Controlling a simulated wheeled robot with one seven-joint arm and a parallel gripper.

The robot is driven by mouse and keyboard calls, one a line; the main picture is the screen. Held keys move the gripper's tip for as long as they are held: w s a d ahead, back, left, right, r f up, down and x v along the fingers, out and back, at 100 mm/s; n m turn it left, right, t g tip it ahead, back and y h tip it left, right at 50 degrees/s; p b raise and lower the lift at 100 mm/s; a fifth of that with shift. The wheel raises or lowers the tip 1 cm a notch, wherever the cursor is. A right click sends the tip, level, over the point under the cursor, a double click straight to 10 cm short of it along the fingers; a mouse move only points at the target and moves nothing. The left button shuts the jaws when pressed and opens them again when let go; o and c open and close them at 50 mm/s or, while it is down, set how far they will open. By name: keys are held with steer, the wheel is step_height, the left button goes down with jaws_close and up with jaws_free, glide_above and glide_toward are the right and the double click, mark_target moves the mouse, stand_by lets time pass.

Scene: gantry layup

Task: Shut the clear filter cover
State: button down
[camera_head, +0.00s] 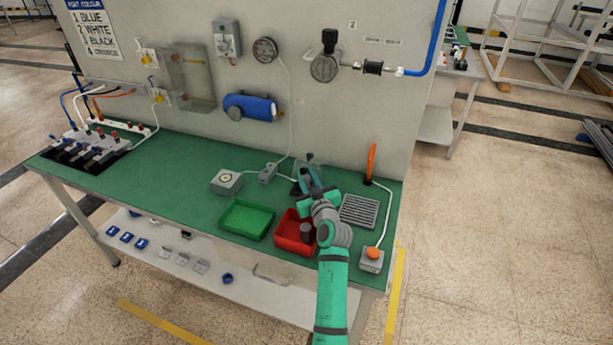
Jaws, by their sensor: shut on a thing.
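A small see-through piece (315,169), which looks like the clear filter cover, stands at the back of the green bench top near the wall. My gripper (306,177) is at it, reaching from the front, and its jaws are shut on it. My own wrist and fingers hide much of the piece and what lies under it. Its exact tilt and whether it touches its base cannot be told.
A red tray (283,241) with a dark cylinder (307,232) and a green tray (246,234) lie in front. A grey slatted plate (360,211), an orange upright handle (371,160) and an orange-button box (372,260) are at right. A grey dial box (226,182) is at left.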

steer(key=shift+a+f, duration=0.25)
steer(key=shift+f, duration=0.3)
steer(key=shift+a+f, duration=0.2)
steer(key=shift+f, duration=0.35)
steer(key=c, duration=1.6)
jaws_free()
steer(key=shift+s, duration=0.1)
steer(key=shift+d, duration=0.3)
steer(key=v, duration=0.3)
steer(key=r+v, duration=0.1)
steer(key=v, duration=0.3)
steer(key=r+v, duration=0.1)
steer(key=v, duration=0.2)
steer(key=shift+s, duration=0.35)
